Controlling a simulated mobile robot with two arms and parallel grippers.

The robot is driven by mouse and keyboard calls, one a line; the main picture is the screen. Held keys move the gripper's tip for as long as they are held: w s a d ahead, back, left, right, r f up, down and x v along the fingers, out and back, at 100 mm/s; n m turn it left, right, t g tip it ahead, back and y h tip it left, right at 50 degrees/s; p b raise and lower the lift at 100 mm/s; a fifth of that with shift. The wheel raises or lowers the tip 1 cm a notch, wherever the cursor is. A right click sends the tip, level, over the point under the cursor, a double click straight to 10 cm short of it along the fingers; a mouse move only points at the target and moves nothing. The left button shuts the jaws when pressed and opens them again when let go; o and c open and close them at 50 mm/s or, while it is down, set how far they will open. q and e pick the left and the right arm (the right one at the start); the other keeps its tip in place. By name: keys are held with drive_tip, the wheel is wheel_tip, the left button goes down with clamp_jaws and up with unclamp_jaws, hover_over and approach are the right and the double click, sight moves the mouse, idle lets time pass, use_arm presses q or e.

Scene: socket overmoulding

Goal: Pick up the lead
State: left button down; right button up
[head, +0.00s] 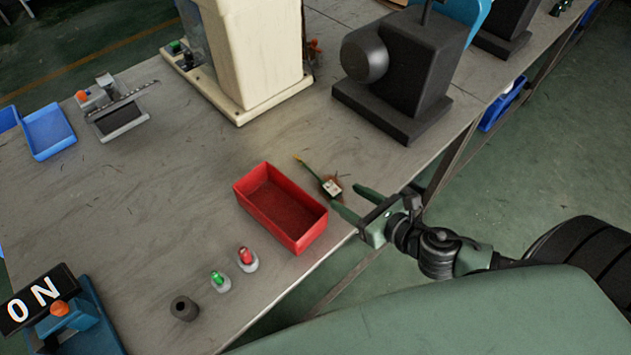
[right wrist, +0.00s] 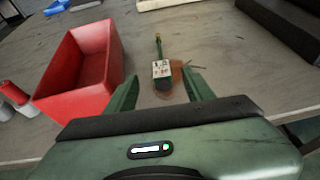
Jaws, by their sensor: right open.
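The lead (head: 331,187) lies on the grey table just right of the red bin. It has a pale block with dark marks at one end and a thin green cable with a yellowish tip pointing away. In the right wrist view the lead (right wrist: 161,69) lies ahead of my right gripper (right wrist: 160,88), roughly centred between the fingers. My right gripper (head: 352,199) is open and empty at the table's front edge, its fingers reaching toward the block end. Whether the fingers touch the lead I cannot tell. My left gripper is not in view.
The red bin (head: 313,230) stands close left of the right gripper; it also shows in the right wrist view (right wrist: 70,104). A black machine (head: 414,83) stands behind.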

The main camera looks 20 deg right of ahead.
sight(334, 190)
drive_tip(key=shift+w+a+f, duration=0.1)
drive_tip(key=shift+w, duration=0.45)
drive_tip(key=shift+w+f, duration=0.1)
drive_tip(key=shift+w, duration=0.2)
drive_tip(key=shift+w+f, duration=0.1)
drive_tip(key=shift+w+a+f, duration=0.2)
drive_tip(key=shift+w+f, duration=0.1)
drive_tip(key=shift+w, duration=0.2)
drive_tip(key=p+x, duration=0.1)
drive_tip(key=x, duration=0.2)
drive_tip(key=shift+w+a+f, duration=0.1)
drive_tip(key=shift+w+f, duration=0.2)
drive_tip(key=shift+f, duration=0.05)
drive_tip(key=shift+w+a+f, duration=0.1)
drive_tip(key=shift+w, duration=0.1)
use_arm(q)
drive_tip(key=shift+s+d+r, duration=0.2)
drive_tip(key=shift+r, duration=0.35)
use_arm(e)
clamp_jaws()
